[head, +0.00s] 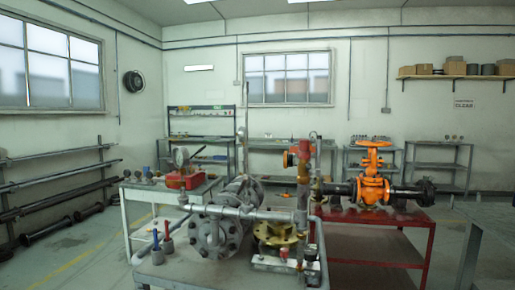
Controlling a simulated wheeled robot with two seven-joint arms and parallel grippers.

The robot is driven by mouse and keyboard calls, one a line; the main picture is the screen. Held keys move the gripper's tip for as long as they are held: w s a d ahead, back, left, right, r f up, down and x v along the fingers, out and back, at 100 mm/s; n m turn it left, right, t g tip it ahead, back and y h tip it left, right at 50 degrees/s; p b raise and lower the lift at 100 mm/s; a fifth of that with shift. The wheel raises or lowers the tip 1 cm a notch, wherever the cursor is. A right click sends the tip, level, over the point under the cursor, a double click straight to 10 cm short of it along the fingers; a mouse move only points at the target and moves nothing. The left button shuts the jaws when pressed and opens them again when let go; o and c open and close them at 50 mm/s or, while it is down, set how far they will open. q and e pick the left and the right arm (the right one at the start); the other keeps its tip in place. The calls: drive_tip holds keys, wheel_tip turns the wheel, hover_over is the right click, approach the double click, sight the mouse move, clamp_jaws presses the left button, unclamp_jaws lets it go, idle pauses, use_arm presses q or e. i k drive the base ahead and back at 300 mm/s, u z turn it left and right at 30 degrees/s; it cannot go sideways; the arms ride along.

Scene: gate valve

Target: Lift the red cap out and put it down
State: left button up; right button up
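No thing in the head view is plainly the red cap. A small red-topped piece (284,253) stands at the shallow metal tray (272,265) on the front bench; it may be the cap, but it is too small to tell. A red fitting (291,159) sits higher up on the upright pipe behind it. Neither of my grippers shows in this view.
The grey front bench (200,278) carries a big grey flanged valve (214,236), a brass flange (277,233) and red- and blue-handled tools (167,235). An orange gate valve (372,187) stands on a red table (400,228) to the right. Open floor lies left.

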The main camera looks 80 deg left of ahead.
sight(304, 152)
drive_tip(key=u, duration=2.55)
